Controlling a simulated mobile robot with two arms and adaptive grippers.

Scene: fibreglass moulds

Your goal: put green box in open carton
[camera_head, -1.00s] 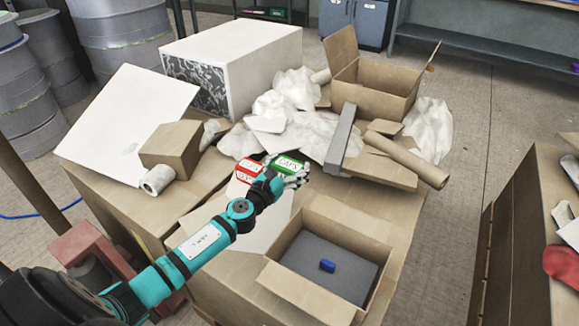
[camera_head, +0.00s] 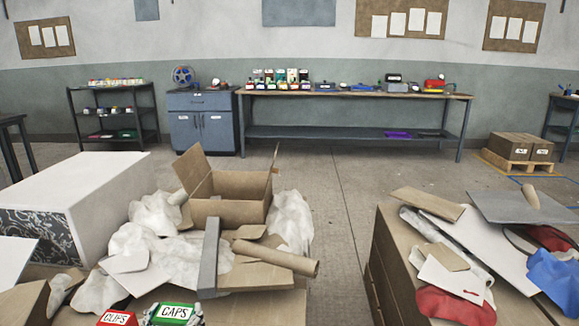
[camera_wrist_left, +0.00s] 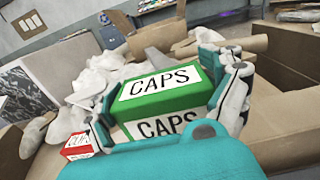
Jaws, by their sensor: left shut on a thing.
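The green box (camera_head: 172,312) labelled CAPS shows at the bottom edge of the head view. It also fills the middle of the left wrist view (camera_wrist_left: 165,88). My left gripper (camera_wrist_left: 170,97) is shut on it, with a finger on each side; in the head view only the fingertips show (camera_head: 173,317). An open carton (camera_head: 228,196) with raised flaps stands farther back in the head view. In the left wrist view, brown carton walls (camera_wrist_left: 290,58) stand to the right of the held box. My right gripper is not in view.
A red box (camera_head: 118,319) is left of the green one. Crumpled white sheets (camera_head: 140,240), a grey bar (camera_head: 209,255) and a cardboard tube (camera_head: 275,257) lie before the back carton. A large white block (camera_head: 75,200) stands left. Another cluttered table (camera_head: 395,250) is right.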

